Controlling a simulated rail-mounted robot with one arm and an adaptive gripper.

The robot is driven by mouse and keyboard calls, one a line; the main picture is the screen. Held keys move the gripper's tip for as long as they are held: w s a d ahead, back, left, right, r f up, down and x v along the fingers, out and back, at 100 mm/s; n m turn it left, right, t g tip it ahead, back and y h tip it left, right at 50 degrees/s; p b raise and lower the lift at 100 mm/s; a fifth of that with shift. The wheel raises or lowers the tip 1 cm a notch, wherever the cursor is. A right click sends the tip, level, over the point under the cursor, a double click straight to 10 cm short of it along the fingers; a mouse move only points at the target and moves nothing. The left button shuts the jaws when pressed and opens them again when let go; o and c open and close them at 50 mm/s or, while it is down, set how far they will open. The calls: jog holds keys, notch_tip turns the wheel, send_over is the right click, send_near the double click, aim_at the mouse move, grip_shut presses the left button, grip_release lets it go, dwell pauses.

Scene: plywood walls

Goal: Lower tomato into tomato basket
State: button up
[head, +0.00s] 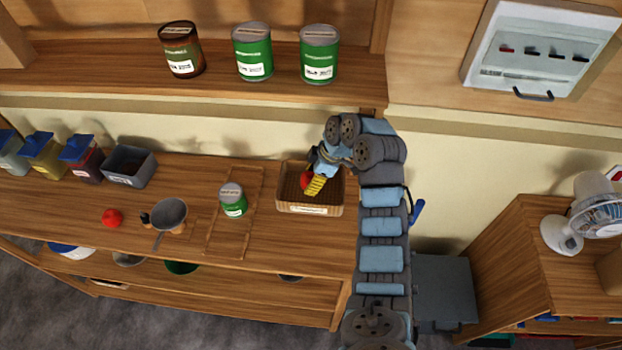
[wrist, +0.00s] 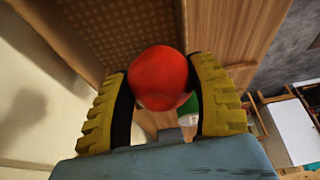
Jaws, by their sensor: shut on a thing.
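A red tomato (wrist: 160,76) is held between the yellow ribbed fingers of my gripper (wrist: 162,95) in the wrist view. In the head view, my gripper (head: 314,184) is over the basket, and the tomato (head: 306,181) shows at its left side. The tomato basket (head: 310,209) is a brown woven box with a pale label on its front, standing on the wooden counter. The tomato appears within the basket's outline, but I cannot tell whether it touches the bottom. A second red tomato (head: 112,218) lies on the counter at the left.
A green can (head: 233,201) stands on a wooden frame left of the basket. A grey pan (head: 170,214) and a grey bin (head: 129,167) stand farther left. Several cans, including a green one (head: 319,54), stand on the shelf above.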

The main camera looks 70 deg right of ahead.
jog(key=shift+f+b, duration=1.3)
jog(key=shift+f, duration=0.8)
jog(key=shift+f+b, duration=0.35)
jog(key=shift+f, duration=0.15)
jog(key=o, duration=0.8)
jog(key=shift+o, duration=0.2)
jog(key=shift+v, duration=2.4)
jog(key=s+d, duration=0.3)
jog(key=s, duration=0.8)
jog(key=shift+s+d, duration=0.25)
jog(key=shift+s, duration=0.1)
jog(key=shift+r, duration=0.1)
